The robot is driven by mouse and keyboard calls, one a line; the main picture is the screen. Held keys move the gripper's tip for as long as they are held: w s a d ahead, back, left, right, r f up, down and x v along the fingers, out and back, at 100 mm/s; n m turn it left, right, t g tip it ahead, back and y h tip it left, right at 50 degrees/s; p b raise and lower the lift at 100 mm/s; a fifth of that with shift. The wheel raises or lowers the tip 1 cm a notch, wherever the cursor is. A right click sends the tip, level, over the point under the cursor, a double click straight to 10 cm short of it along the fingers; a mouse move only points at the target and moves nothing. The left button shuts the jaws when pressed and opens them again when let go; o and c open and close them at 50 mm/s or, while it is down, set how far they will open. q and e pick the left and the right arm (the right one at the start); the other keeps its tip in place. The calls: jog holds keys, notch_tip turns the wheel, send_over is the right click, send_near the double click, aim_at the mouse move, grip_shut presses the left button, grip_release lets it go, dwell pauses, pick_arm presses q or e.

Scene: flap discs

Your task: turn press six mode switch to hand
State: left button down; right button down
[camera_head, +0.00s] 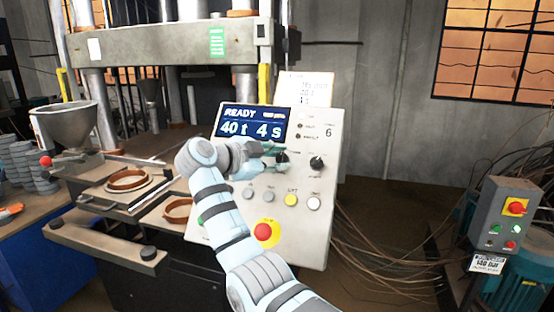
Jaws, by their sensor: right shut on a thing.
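The press control panel (318,222) is a pale box marked 6, with a lit display (254,122) reading READY, 40 t and 4 s. It carries two black rotary knobs. My right gripper (275,157) reaches the left black knob (283,156) from the left side and is shut on it, with a finger above and below. The right black knob (317,163) is free, a little to the right. The small labels by the knobs are too small to read, so I cannot tell the knob's set position. My left gripper is not in view.
A red emergency button (266,232) on a yellow ground sits low on the panel, close to my right forearm. A row of buttons, including a yellow one (291,200), lies under the knobs. A grey switch box (502,220) stands far right; cables hang between.

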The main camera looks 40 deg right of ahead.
jog(key=shift+a+f+n+b, duration=0.1)
jog(key=shift+f+n+b, duration=0.15)
jog(key=shift+n+b, duration=0.15)
dwell(0.5)
jog(key=shift+f+n+t+b, duration=0.15)
jog(key=shift+n+t+b, duration=0.5)
jog(key=shift+n, duration=0.25)
jog(key=shift+s+n+t, duration=0.15)
jog(key=shift+n+t, duration=0.4)
jog(key=shift+n, duration=0.45)
jog(key=shift+n+t+b, duration=0.4)
jog(key=shift+n+t, duration=0.2)
jog(key=shift+n, duration=0.5)
jog(key=shift+s+n+t+p, duration=0.1)
jog(key=shift+n+t+p, duration=0.1)
jog(key=shift+n+t, duration=0.6)
jog(key=shift+s+n+t+p, duration=0.15)
jog(key=shift+n+t, duration=0.15)
jog(key=shift+n, duration=0.9)
jog(key=shift+n+y, duration=0.3)
jog(key=shift+n, duration=0.1)
jog(key=c, duration=1.3)
grip_release()
jog(key=shift+w, duration=0.1)
